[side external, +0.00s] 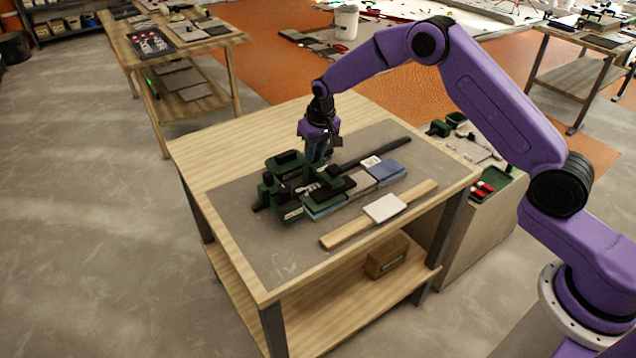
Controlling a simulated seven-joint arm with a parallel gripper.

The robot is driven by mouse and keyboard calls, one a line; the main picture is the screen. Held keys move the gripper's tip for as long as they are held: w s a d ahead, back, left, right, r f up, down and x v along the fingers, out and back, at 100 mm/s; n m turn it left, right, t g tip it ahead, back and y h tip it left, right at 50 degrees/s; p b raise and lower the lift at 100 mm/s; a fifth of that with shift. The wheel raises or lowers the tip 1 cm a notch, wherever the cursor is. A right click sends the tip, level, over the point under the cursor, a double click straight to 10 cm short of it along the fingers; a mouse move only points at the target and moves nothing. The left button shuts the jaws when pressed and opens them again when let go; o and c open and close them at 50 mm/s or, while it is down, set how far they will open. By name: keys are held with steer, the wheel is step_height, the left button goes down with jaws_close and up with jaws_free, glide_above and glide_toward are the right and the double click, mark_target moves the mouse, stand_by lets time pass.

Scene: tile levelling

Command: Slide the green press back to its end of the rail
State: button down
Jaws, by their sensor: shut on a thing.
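The green press (283,196) sits toward the left end of a dark rail (385,151) on the grey mat of the wooden table. The rail runs up and to the right from it, and its right part is bare. Tiles lie in a row beside the rail: a blue tile (384,171) at the right, a grey tile (357,184) in the middle, and a light blue one (322,210) partly under the press. My gripper (317,155) points down over the press and is shut on an upright part of it. The fingertips and the exact grip are too small to make out.
A wooden strip (337,238) with a white tile (385,208) on it lies in front of the tile row. The mat (262,249) is clear toward the front left. A small box (387,257) stands on the lower shelf. A side cabinet stands right of the table.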

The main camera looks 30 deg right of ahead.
steer(key=d, duration=3.1)
steer(key=shift+s+d+f, duration=0.2)
steer(key=shift+s+f, duration=0.1)
stand_by(0.8)
steer(key=c, duration=1)
jaws_free()
steer(key=shift+w, duration=0.1)
steer(key=shift+r, duration=0.15)
steer(key=w+v, duration=0.1)
steer(key=v, duration=0.6)
steer(key=shift+w+r, duration=0.2)
steer(key=shift+w, duration=0.2)
